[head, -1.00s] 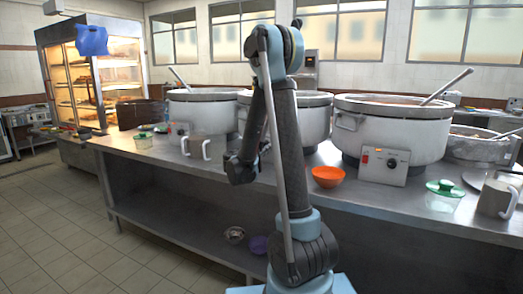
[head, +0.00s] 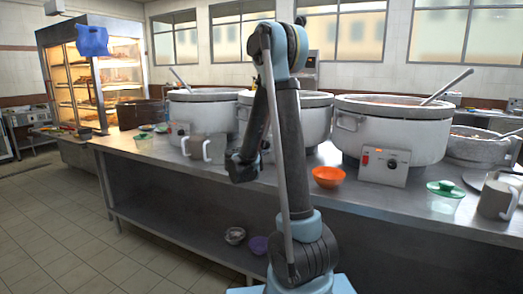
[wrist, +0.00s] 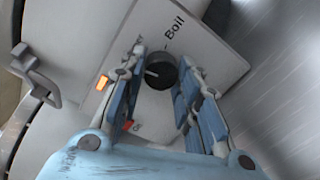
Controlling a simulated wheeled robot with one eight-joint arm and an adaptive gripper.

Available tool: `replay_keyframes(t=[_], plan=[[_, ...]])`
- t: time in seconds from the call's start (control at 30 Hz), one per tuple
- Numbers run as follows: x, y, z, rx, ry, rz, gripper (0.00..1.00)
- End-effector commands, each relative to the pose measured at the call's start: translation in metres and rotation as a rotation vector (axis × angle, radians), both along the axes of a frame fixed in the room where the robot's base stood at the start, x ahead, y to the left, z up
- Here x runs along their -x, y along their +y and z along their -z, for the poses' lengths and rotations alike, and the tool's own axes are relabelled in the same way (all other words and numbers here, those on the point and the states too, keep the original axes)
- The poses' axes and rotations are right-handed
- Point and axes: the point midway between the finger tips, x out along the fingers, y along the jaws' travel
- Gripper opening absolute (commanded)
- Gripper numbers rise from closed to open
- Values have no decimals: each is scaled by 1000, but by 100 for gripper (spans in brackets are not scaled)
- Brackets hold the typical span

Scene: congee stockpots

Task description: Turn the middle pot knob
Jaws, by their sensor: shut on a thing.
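The black round knob (wrist: 160,70) sits on a pale control panel (wrist: 215,60) in the wrist view. Its white mark points left in the picture, between "Boil" at the top and a partly hidden label beside a red mark below. An orange light (wrist: 102,82) glows left of the knob. My gripper (wrist: 162,62) has its blue-padded fingers on either side of the knob and is shut on it.
A right pot (head: 400,135) and a left pot (head: 205,110) flank the middle one on the steel counter (head: 290,195). An orange bowl (head: 328,177) and jugs (head: 213,149) stand near its front. A dark pot handle (wrist: 38,75) shows in the wrist view.

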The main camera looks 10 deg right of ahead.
Motion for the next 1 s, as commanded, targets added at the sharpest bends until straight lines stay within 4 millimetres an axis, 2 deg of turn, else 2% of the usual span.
replay_keyframes(t=[0.4,0.9,0.93,1.0], plan=[[-1,0,0,-135,-95,-1,6],[0,-1,1,-150,-106,1,6],[0,-1,1,-150,-106,1,35],[0,-1,1,-150,-106,1,50]])
